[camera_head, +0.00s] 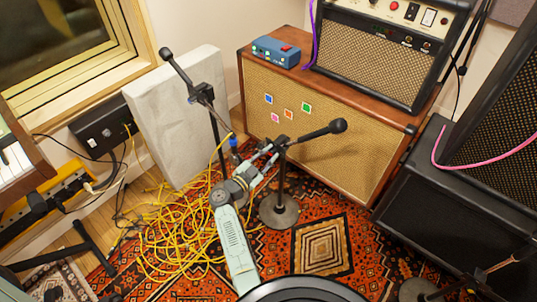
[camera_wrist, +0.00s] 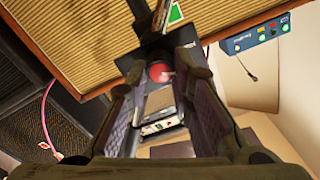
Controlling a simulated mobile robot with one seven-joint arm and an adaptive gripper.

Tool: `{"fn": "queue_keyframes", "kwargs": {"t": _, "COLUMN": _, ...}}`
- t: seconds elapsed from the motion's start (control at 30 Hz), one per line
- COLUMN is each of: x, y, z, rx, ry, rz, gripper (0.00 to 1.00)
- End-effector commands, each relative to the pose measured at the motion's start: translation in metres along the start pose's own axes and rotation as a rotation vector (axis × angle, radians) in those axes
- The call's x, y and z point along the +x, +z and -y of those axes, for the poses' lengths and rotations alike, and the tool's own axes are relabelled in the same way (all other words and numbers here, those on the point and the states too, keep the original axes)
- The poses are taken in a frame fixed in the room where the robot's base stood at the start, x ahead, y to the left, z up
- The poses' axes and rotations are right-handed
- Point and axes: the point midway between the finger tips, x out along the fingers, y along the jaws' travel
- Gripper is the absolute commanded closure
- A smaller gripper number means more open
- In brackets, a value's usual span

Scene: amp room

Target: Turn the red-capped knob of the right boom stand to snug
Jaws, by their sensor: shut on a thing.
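The right boom stand (camera_head: 280,180) stands upright on a round base on the patterned rug, its boom reaching right to a black microphone (camera_head: 337,126). My gripper (camera_head: 270,152) is at the stand's upper joint, coming from the lower left. In the wrist view the red-capped knob (camera_wrist: 160,72) sits between the two fingertips of my gripper (camera_wrist: 164,80), which are shut on it. The knob is hidden behind my gripper in the head view. The boom and clamp show just beyond the knob in the wrist view.
A left boom stand (camera_head: 215,125) with a blue end piece is close beside my gripper. A speaker cabinet (camera_head: 350,165) with an amp (camera_head: 375,60) stands behind. Yellow cables (camera_head: 175,235) tangle on the rug at left. Black cabinets (camera_head: 425,200) stand at right.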

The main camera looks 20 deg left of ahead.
Motion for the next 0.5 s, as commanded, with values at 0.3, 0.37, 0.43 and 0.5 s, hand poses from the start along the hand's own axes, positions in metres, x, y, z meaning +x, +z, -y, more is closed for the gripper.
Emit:
{"fn": "queue_keyframes", "kwargs": {"t": 0.3, "x": 0.0, "y": 0.0016, "z": -0.0024, "rx": 0.299, "ry": 0.001, "rz": -0.008, "gripper": 1.0}}
{"fn": "queue_keyframes", "kwargs": {"t": 0.37, "x": 0.0, "y": 0.0018, "z": -0.0025, "rx": 0.357, "ry": 0.001, "rz": -0.01, "gripper": 1.0}}
{"fn": "queue_keyframes", "kwargs": {"t": 0.43, "x": 0.0001, "y": 0.002, "z": -0.0028, "rx": 0.424, "ry": 0.001, "rz": -0.012, "gripper": 1.0}}
{"fn": "queue_keyframes", "kwargs": {"t": 0.5, "x": 0.0003, "y": 0.0023, "z": -0.0033, "rx": 0.49, "ry": 0.001, "rz": -0.013, "gripper": 1.0}}
